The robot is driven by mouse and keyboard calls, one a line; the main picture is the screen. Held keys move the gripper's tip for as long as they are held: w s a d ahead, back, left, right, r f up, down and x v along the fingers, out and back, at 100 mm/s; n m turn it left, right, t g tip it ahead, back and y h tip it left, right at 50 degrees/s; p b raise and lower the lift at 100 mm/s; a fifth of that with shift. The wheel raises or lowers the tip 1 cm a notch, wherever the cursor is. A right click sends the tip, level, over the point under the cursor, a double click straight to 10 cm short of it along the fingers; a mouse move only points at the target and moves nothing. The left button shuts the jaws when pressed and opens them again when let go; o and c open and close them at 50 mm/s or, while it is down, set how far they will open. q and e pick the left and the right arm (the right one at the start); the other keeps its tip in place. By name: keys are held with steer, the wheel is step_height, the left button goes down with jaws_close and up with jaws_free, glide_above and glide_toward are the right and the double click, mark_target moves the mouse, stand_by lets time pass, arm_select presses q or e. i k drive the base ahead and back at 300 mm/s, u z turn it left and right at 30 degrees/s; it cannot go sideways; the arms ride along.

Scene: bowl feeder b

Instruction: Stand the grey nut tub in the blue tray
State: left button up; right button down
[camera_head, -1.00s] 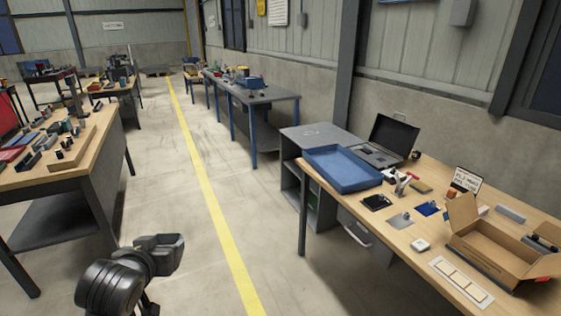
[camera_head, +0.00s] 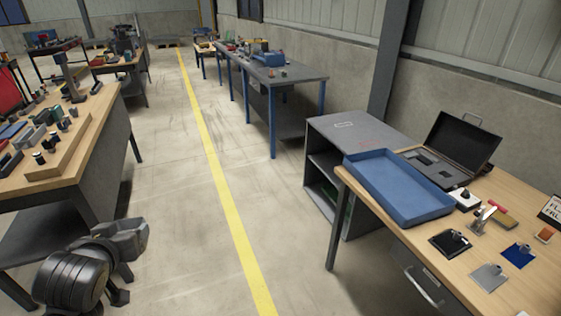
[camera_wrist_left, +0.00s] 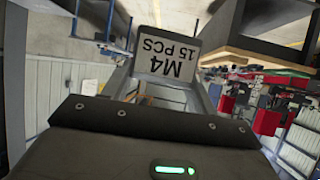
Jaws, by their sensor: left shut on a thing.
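The grey nut tub (camera_wrist_left: 168,62) is in the left wrist view, with a white label reading "M4 15 PCS" upside down. My left gripper (camera_wrist_left: 160,95) is shut on it. In the head view my left gripper (camera_head: 122,243) is at the lower left, above the floor and well away from the tray. The tub's contents are hidden. The blue tray (camera_head: 398,188) lies at the left end of the wooden table at right; its inside looks empty. My right gripper is not in view.
The wooden table (camera_head: 440,255) also holds an open black case (camera_head: 455,150) behind the tray and small parts to its right. A grey cabinet (camera_head: 335,135) stands beyond it. A cluttered workbench (camera_head: 100,150) is at left. Floor with a yellow line (camera_head: 225,195) lies clear between.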

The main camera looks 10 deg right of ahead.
mark_target(394, 185)
steer(key=z, duration=0.6)
steer(key=i, duration=1.05)
steer(key=z, duration=1.05)
steer(key=i, duration=0.3)
steer(key=z, duration=0.35)
